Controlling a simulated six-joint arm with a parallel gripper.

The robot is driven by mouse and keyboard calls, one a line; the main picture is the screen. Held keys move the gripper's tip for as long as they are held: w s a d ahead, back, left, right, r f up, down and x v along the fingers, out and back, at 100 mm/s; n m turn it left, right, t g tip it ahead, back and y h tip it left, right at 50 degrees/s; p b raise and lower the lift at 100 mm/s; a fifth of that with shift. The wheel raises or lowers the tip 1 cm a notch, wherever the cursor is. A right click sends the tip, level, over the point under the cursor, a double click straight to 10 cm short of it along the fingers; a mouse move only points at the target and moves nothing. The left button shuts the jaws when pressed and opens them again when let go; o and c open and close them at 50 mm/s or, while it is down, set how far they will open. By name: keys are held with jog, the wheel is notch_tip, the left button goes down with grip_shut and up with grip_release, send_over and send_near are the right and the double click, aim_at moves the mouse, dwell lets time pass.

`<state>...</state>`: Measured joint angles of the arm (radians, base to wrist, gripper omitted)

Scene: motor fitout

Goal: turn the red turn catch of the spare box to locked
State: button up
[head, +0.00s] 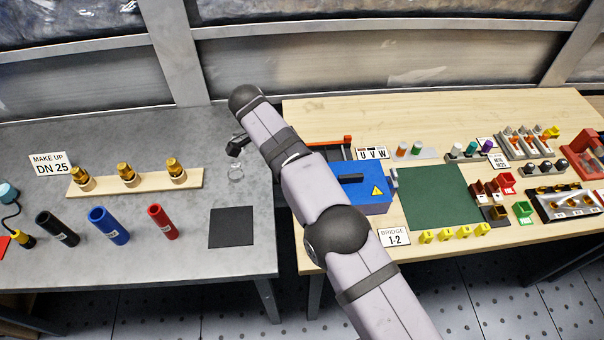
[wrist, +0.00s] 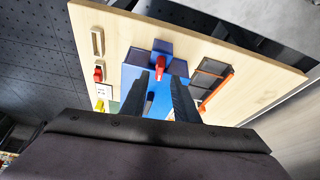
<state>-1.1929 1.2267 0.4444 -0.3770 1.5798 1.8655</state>
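The blue spare box (head: 362,193) stands on the wooden bench in the head view, with a dark handle and a yellow warning triangle on top; my arm hides its left side. The catch's bar runs roughly up and down in that picture. My gripper (wrist: 162,80) is open and empty. Its fingers appear on either side of the catch, apparently short of it. In the head view my gripper (head: 236,148) is left of the box, its fingertips unclear.
A dark rack with an orange bar (wrist: 217,92) lies beside the box. A green mat (head: 438,197) and several yellow blocks (head: 444,234) are to its right. A grey bench (head: 120,270) at left bears brass fittings and coloured cylinders. The gap between benches is free.

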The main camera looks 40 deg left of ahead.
jog(key=p+v, duration=0.4)
jog(key=shift+r+p, duration=0.2)
jog(key=shift+p, duration=0.1)
